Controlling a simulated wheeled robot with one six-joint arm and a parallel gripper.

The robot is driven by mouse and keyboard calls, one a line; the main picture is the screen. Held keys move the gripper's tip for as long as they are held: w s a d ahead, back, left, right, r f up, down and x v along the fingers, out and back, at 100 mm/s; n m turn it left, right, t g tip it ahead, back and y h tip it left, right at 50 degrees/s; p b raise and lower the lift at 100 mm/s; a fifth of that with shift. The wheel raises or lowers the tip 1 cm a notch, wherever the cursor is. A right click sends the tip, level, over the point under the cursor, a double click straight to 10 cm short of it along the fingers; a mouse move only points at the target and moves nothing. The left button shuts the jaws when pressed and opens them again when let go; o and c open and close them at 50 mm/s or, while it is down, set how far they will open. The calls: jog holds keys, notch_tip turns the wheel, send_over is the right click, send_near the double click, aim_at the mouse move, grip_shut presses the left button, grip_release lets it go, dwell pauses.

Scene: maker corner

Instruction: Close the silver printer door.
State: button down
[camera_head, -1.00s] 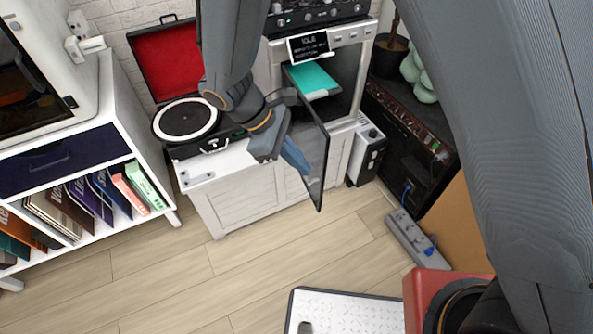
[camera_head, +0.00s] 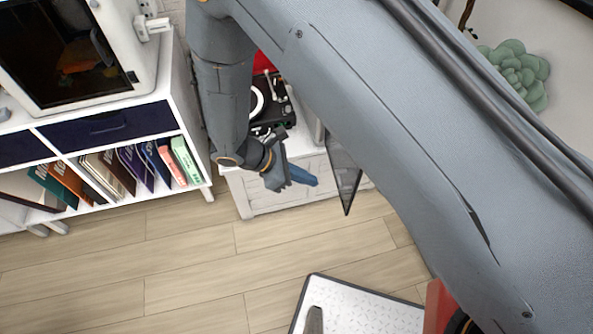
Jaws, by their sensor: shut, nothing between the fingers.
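The silver printer's door (camera_head: 345,178) is a dark glass panel with a thin frame. It stands open, jutting out in front of the white cabinet. Its upper part and nearly all of the printer body are hidden behind my arm. My gripper (camera_head: 308,180) is shut and empty, with its blue fingers pointing right. In the picture its tips are a short way left of the door, with a gap between them.
A white cabinet (camera_head: 260,195) carries a turntable (camera_head: 270,105). At left, a white shelf unit (camera_head: 195,150) holds books and a white machine with a dark front (camera_head: 60,50). A checkered-plate platform (camera_head: 360,312) is at the bottom. Wooden floor (camera_head: 190,260) between is clear.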

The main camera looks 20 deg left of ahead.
jog(key=w+d+f+p, duration=0.2)
jog(key=d, duration=0.3)
jog(key=shift+w+d, duration=0.15)
jog(key=shift+w, duration=0.25)
jog(key=shift+d, duration=0.1)
